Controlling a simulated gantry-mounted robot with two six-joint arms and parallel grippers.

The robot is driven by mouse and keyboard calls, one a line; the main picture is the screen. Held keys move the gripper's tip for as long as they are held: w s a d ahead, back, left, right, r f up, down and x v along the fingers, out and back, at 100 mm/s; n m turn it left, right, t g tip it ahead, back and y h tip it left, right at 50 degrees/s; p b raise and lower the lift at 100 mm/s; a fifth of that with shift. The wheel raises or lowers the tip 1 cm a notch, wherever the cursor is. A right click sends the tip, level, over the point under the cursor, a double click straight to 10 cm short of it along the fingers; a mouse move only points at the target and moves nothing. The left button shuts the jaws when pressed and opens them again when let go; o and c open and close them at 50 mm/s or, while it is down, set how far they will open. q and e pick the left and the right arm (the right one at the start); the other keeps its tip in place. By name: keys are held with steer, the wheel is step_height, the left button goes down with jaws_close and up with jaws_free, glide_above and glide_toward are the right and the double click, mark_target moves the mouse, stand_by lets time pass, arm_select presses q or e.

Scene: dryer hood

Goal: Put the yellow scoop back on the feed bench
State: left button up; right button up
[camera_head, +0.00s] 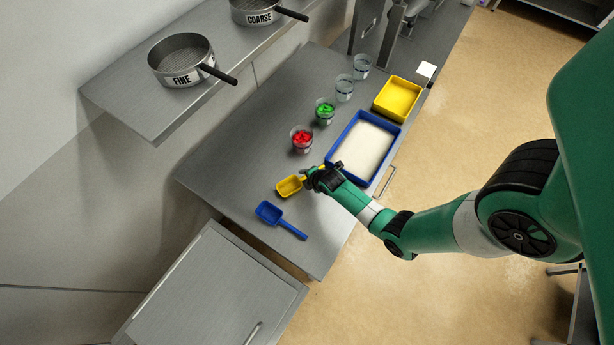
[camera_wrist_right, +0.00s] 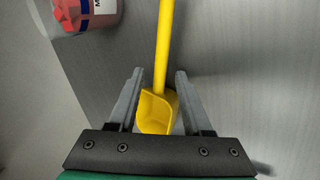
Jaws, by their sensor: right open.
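The yellow scoop (camera_head: 289,186) is at the feed bench (camera_head: 235,165), its bowl to the left and its handle running to the right, partly hidden by my right gripper (camera_head: 322,179). In the right wrist view the scoop (camera_wrist_right: 157,112) shows between the two fingers of my right gripper (camera_wrist_right: 160,75), handle pointing up the picture. The fingers stand apart, with a gap on each side of the scoop. Whether the scoop rests fully on the bench is hard to tell. My left gripper is not in view.
A blue scoop (camera_head: 270,213) lies nearer the bench's front end. A cup of red pieces (camera_head: 302,140), a cup of green pieces (camera_head: 324,112), a blue tray of pale material (camera_head: 387,123) and a yellow tray (camera_head: 397,98) stand beyond. A shelf with pans (camera_head: 181,60) hangs left.

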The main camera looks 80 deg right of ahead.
steer(key=shift+r, duration=0.35)
steer(key=p+v, duration=0.5)
steer(key=v, duration=0.6)
steer(key=shift+s+a+r, duration=0.2)
steer(key=shift+s, duration=0.05)
